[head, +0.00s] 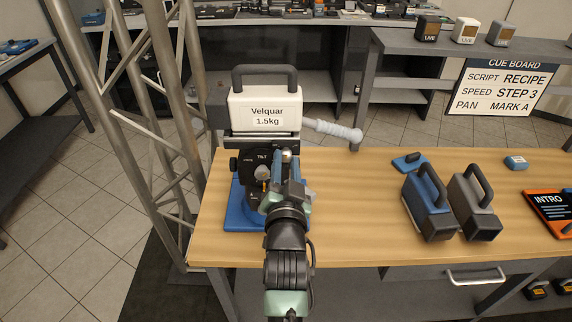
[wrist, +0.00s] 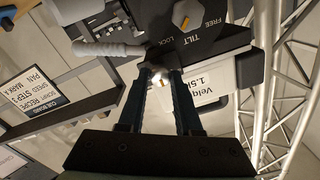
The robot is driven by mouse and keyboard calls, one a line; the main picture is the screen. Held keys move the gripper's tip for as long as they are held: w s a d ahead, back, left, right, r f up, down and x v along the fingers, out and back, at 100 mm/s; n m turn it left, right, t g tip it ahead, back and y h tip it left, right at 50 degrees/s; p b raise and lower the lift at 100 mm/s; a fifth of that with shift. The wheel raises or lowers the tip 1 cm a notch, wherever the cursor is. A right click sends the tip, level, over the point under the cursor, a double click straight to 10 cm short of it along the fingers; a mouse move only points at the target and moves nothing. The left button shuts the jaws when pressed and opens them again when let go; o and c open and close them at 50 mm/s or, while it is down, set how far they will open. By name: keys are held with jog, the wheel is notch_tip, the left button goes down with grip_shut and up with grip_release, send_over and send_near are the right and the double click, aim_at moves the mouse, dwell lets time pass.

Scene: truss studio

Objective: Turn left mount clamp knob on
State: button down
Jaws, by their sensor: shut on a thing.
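The mount (head: 250,190) stands on a blue base at the left of the wooden table, with a black side plate marked TILT. A grey and orange knob (head: 262,172) sits on that plate; it also shows in the wrist view (wrist: 181,15), near the words FREE and LOCK. A black knob (head: 234,163) sticks out at the plate's left. My gripper (head: 287,162) is in front of the mount, right of the TILT knob. In the wrist view its fingers (wrist: 160,76) are closed together on a small shiny metal knob (wrist: 158,74), mostly hidden between the tips.
A white block marked Velquar 1.5kg (head: 264,112) with a dark handle sits on the mount. A pale grey handle (head: 333,130) reaches out to its right. Blue (head: 427,205) and grey (head: 474,205) blocks stand at the right. A metal truss (head: 150,130) rises close at the left.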

jog(key=m, duration=0.5)
jog(key=shift+m+p, duration=0.3)
jog(key=shift+p, duration=0.1)
jog(key=shift+m+p, duration=0.55)
jog(key=shift+m, duration=1.05)
jog(key=c, duration=0.6)
grip_release()
